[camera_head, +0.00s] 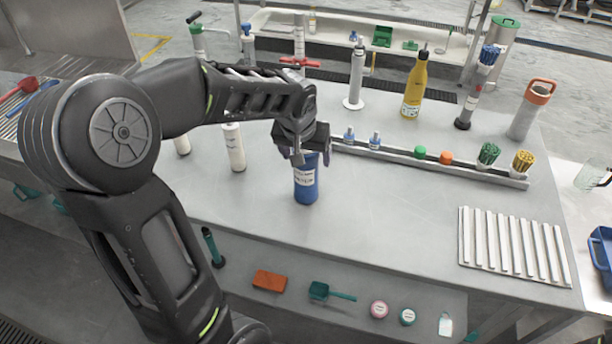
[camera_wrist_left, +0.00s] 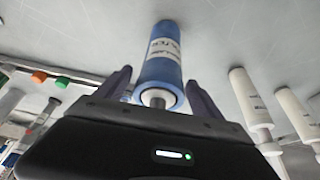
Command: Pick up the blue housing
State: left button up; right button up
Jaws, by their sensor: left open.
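The blue housing (camera_head: 306,186) is a blue cylinder with a white label, standing upright on the grey table (camera_head: 380,215). My left gripper (camera_head: 310,155) is over its top, fingers pointing down, open. In the left wrist view the blue housing (camera_wrist_left: 161,62) lies between the two spread fingers of the left gripper (camera_wrist_left: 158,88), with a gap visible on each side. Its upper end is partly hidden by the gripper in the head view. My right gripper is not in view.
A white cylinder (camera_head: 234,148) stands to the left of the housing. A rail (camera_head: 430,163) with small blue, green and orange parts runs behind to the right. A yellow bottle (camera_head: 415,88) stands further back. A ribbed white tray (camera_head: 513,245) lies at the right. The table in front is clear.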

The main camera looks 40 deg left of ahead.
pick_arm(q)
grip_shut()
dwell(0.8)
